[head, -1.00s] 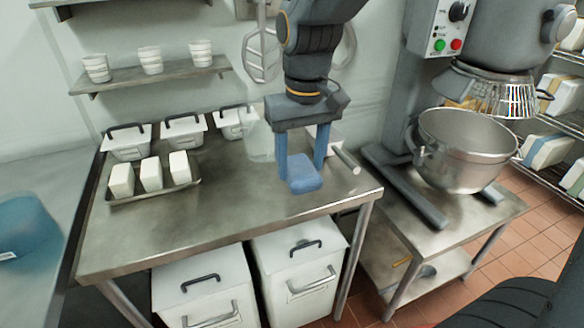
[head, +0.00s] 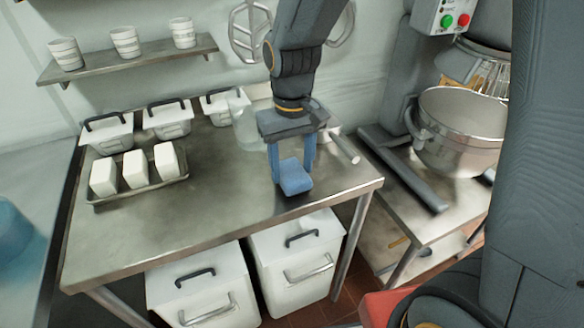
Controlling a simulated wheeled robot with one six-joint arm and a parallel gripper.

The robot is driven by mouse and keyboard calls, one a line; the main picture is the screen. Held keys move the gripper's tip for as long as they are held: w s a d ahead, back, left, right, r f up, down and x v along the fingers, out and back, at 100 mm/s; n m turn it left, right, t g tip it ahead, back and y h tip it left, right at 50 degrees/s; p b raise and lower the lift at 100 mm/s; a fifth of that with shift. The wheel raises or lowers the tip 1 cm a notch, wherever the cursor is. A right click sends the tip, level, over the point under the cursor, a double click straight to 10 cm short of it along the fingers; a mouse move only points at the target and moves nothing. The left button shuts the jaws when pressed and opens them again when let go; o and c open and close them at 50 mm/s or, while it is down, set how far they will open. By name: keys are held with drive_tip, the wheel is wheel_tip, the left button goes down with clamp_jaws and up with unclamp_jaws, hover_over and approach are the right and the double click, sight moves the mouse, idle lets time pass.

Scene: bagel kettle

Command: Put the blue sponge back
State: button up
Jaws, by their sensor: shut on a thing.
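The blue sponge (head: 295,178) is a small block between the fingers of my gripper (head: 293,170). My gripper points down, with its blue fingers shut on the sponge. The sponge is over the right front part of the steel table (head: 210,215). I cannot tell whether its underside touches the table top.
A tray (head: 140,192) with white blocks stands on the table's left. Lidded white tubs (head: 107,134) and a clear jug (head: 246,128) line the back. A rolling pin (head: 344,146) lies right of my gripper. A mixer bowl (head: 460,130) stands farther right. The table's front middle is clear.

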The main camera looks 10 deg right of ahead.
sight(293, 172)
drive_tip(key=shift+f, duration=0.65)
drive_tip(key=o, duration=1.4)
drive_tip(key=shift+r, duration=0.1)
wheel_tip(293, 172, up, 12)
drive_tip(key=f+b, duration=0.1)
drive_tip(key=s+d+f+m, duration=0.1)
drive_tip(key=s+d+f, duration=0.1)
drive_tip(key=d+f, duration=0.1)
drive_tip(key=s+d+f+m, duration=0.1)
drive_tip(key=s+d+f, duration=0.2)
drive_tip(key=d+f, duration=0.1)
drive_tip(key=s+d+f+m, duration=0.1)
drive_tip(key=s+d+f, duration=0.1)
drive_tip(key=d+f, duration=0.2)
drive_tip(key=shift+s+d+f+t, duration=0.1)
drive_tip(key=shift+d+t, duration=0.05)
drive_tip(key=shift+d, duration=0.3)
drive_tip(key=shift+s+d+t, duration=0.1)
drive_tip(key=shift+d+t, duration=0.05)
drive_tip(key=shift+d, duration=0.25)
drive_tip(key=shift+s, duration=0.1)
